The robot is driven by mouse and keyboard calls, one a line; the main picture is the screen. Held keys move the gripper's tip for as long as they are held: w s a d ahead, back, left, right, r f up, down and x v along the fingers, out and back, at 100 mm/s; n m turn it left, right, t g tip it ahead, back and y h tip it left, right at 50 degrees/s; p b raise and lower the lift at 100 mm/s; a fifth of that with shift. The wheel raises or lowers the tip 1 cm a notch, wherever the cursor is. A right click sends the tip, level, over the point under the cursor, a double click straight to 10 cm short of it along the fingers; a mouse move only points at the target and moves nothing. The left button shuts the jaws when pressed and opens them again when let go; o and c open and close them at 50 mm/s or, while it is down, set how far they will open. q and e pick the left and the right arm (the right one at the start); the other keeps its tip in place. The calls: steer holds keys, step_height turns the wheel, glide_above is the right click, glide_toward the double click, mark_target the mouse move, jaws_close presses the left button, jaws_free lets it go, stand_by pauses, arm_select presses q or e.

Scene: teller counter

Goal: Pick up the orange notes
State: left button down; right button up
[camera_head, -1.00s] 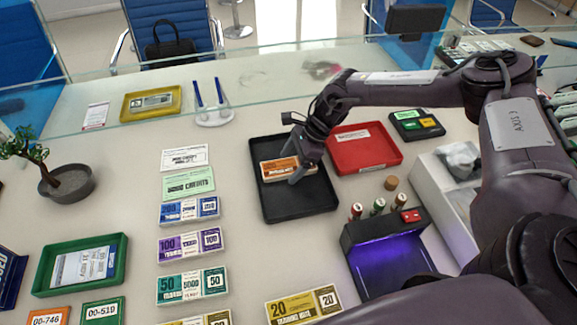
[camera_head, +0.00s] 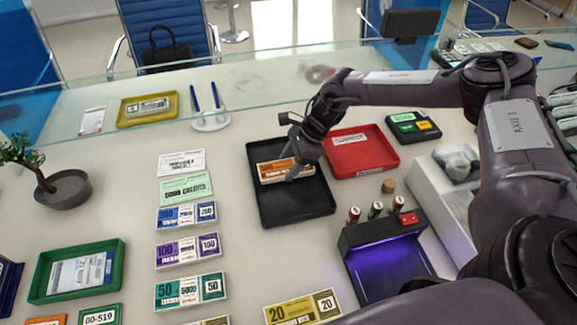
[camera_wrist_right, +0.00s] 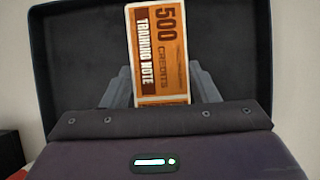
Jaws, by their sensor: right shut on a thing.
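The orange notes (camera_head: 274,170), a banded stack marked 500 credits, are at the upper part of the black tray (camera_head: 296,213). My right gripper (camera_head: 294,172) is down at the notes from the right, partly covering them. In the right wrist view the orange notes (camera_wrist_right: 160,55) stand between the two grey fingers of the right gripper (camera_wrist_right: 162,88), which is shut on them. The black tray walls (camera_wrist_right: 262,60) surround them there. Whether the notes touch the tray floor cannot be told. My left gripper is not in view.
A red tray (camera_head: 372,163) stands right of the black tray. A column of notes, including blue (camera_head: 186,215) and purple (camera_head: 188,249) stacks, lies to the left. A black device with purple light (camera_head: 385,262) stands at lower right. A glass screen (camera_head: 250,70) crosses behind.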

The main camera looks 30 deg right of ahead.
mark_target(289, 166)
step_height(289, 166, up, 19)
steer(key=b, duration=0.1)
